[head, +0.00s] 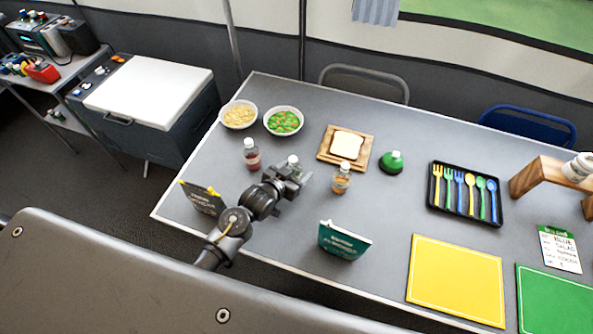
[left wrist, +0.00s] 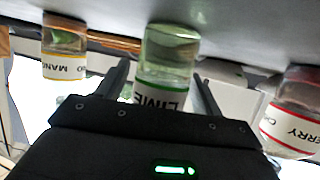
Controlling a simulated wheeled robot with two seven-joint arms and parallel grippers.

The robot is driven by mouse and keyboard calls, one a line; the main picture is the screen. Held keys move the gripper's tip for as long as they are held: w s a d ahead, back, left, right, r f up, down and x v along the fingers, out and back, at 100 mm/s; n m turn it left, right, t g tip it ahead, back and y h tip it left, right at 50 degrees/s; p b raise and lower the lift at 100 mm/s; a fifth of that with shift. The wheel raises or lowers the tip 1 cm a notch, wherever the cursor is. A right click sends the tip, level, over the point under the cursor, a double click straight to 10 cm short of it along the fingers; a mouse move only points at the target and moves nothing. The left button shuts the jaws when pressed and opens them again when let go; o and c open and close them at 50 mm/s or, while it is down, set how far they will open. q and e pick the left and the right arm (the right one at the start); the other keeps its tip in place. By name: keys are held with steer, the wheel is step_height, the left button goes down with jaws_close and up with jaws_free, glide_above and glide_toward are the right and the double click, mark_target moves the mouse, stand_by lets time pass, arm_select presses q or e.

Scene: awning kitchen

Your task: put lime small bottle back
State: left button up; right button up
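The lime small bottle (left wrist: 168,58) has clear greenish contents and a "LIME" label. It stands between the two fingers of my left gripper (left wrist: 162,88) in the left wrist view, which is upside down. The fingers flank it, with a visible gap on the left side, so the gripper looks open around it. In the head view only the bottle's pale top (head: 292,160) shows behind my left gripper (head: 296,176); the rest is hidden. The bottle appears to be on the table. My right gripper is in neither view.
A cherry bottle (head: 252,156) and a mango bottle (head: 341,179) stand on either side on the grey table (head: 290,230). Two bowls, a bread board (head: 325,154), a green squat bottle (head: 391,164) and a teal packet (head: 343,241) are nearby. A dark packet (head: 203,198) stands by my left arm.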

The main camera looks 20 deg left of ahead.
arm_select(q)
steer(key=shift+s+r, duration=0.15)
steer(key=v, duration=1.1)
steer(key=shift+s+r+b, duration=0.2)
steer(key=shift+s+b, duration=0.1)
steer(key=shift+s, duration=0.05)
